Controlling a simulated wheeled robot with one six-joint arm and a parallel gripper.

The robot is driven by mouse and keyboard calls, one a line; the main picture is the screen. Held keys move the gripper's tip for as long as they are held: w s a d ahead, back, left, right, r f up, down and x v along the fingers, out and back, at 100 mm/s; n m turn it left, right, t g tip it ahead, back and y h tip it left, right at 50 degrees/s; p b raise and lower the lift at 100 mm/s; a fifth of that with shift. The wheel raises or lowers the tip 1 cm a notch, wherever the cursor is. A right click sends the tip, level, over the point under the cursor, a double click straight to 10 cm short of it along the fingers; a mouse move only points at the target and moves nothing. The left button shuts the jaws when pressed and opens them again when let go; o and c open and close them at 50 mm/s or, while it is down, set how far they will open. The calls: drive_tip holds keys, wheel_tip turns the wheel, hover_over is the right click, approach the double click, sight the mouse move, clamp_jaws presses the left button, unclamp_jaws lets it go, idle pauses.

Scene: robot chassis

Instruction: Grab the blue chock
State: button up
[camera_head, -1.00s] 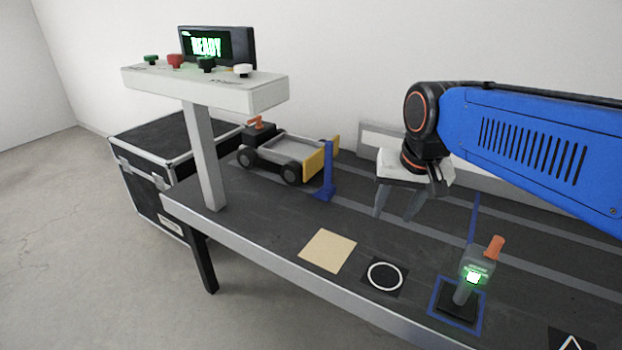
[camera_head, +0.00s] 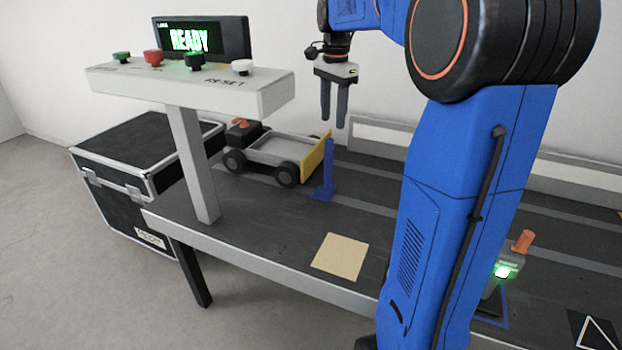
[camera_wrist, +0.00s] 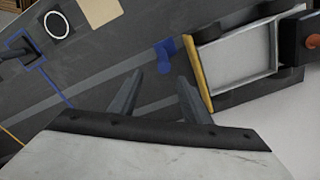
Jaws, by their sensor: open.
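The blue chock (camera_head: 326,172) stands on the dark table, an upright post on a flat foot, beside the yellow front plate of a small cart. It also shows in the wrist view (camera_wrist: 165,52), above the fingertips in the picture and close to the yellow plate. My gripper (camera_head: 334,122) hangs fingers down, open and empty, above the table and slightly right of the chock. In the wrist view its two fingers (camera_wrist: 160,78) are apart with nothing between them. A gap shows between the fingers and the chock.
The wheeled cart (camera_head: 282,152) with its yellow plate (camera_head: 315,159) stands left of the chock. A console (camera_head: 190,92) with several buttons and a READY screen (camera_head: 200,40) rises at the left. A tan square (camera_head: 340,256) lies flat in front. A lever (camera_head: 519,247) stands at right.

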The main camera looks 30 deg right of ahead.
drive_tip(key=shift+w+d, duration=0.1)
drive_tip(key=shift+w, duration=0.4)
drive_tip(key=shift+w+f, duration=0.15)
drive_tip(key=shift+f, duration=0.05)
approach(328, 165)
drive_tip(key=f, duration=0.2)
drive_tip(key=w+f, duration=0.1)
drive_tip(key=d+f, duration=0.1)
drive_tip(key=f, duration=0.1)
drive_tip(key=shift+w+d+f, duration=0.1)
drive_tip(key=shift+w+f, duration=0.25)
drive_tip(key=shift+s+a+f, duration=0.1)
drive_tip(key=shift+a+f, duration=0.05)
drive_tip(key=shift+f, duration=1.15)
drive_tip(key=shift+s+a+f, duration=0.1)
drive_tip(key=shift+a+f, duration=0.05)
drive_tip(key=shift+f, duration=1.15)
clamp_jaws()
